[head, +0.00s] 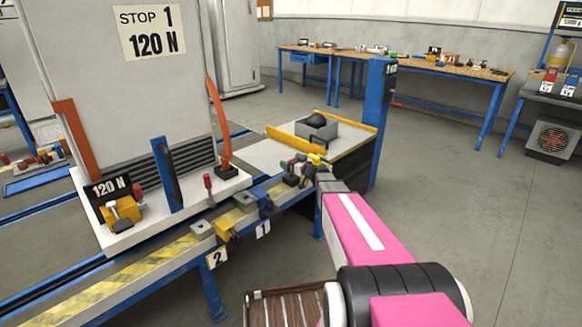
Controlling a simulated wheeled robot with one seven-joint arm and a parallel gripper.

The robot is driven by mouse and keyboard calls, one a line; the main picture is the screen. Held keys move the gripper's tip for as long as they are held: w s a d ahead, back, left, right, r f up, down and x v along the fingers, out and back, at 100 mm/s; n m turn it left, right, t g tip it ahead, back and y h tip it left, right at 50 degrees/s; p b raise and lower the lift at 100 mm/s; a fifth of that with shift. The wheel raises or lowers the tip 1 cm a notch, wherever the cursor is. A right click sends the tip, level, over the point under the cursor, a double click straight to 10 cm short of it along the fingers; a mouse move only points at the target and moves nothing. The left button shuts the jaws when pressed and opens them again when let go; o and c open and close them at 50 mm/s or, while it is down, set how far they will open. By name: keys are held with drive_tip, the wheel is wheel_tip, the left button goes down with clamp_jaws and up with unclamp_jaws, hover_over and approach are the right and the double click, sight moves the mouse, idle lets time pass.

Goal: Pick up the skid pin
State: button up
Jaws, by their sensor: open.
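A red-handled pin (208,187) stands upright on the right front part of the white skid (165,222) under the large grey cabinet. It looks like the skid pin, but I cannot be sure. My gripper (303,172) is at the far end of my pink arm, to the right of this pin and apart from it, over the blue rail's right end. It is open. Small dark, red, green and yellow parts crowd around it, so its fingertips are hard to make out. I see nothing held between them.
A yellow clamp block (222,228) and grey blocks line the rail near labels 1 and 2. A grey bin (317,128) sits on the table beyond. A blue post (380,120) stands right of my gripper. A slatted brown crate (287,308) is below.

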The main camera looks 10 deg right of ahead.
drive_tip(key=shift+w+a, duration=0.15)
drive_tip(key=shift+w, duration=0.15)
drive_tip(key=c, duration=0.8)
drive_tip(key=shift+r, duration=0.1)
